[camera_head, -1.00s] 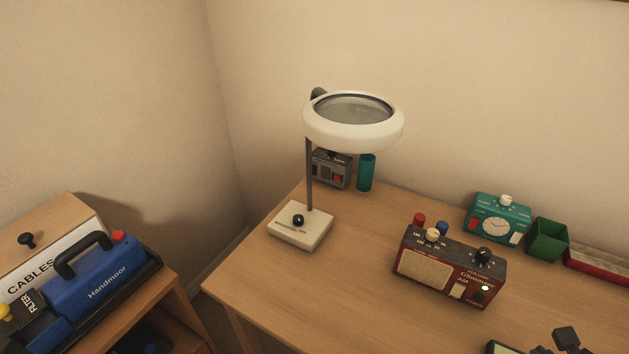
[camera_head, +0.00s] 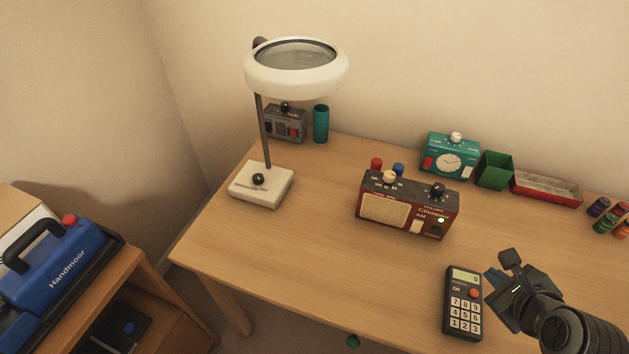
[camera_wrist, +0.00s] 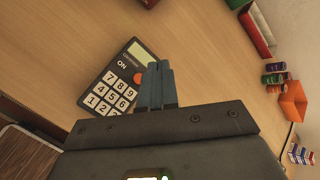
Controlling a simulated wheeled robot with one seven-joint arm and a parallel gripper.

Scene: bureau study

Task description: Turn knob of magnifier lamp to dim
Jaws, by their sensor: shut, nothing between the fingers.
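The magnifier lamp (camera_head: 296,80) stands upright at the left back of the desk, with a white ring head on a dark post. Its white base (camera_head: 262,194) carries a black knob (camera_head: 258,179) on top. The lamp does not show in the wrist view. My gripper (camera_head: 491,276) is at the right front of the desk, beside the calculator and well apart from the lamp. In the wrist view its blue-grey fingers (camera_wrist: 156,84) are together, with nothing between them, and partly overlap the view of the calculator.
A red radio (camera_head: 408,204) with knobs stands between lamp and gripper. The calculator (camera_head: 463,301) lies beside my gripper. A grey device (camera_head: 284,124) and teal cup (camera_head: 321,124) stand behind the lamp.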

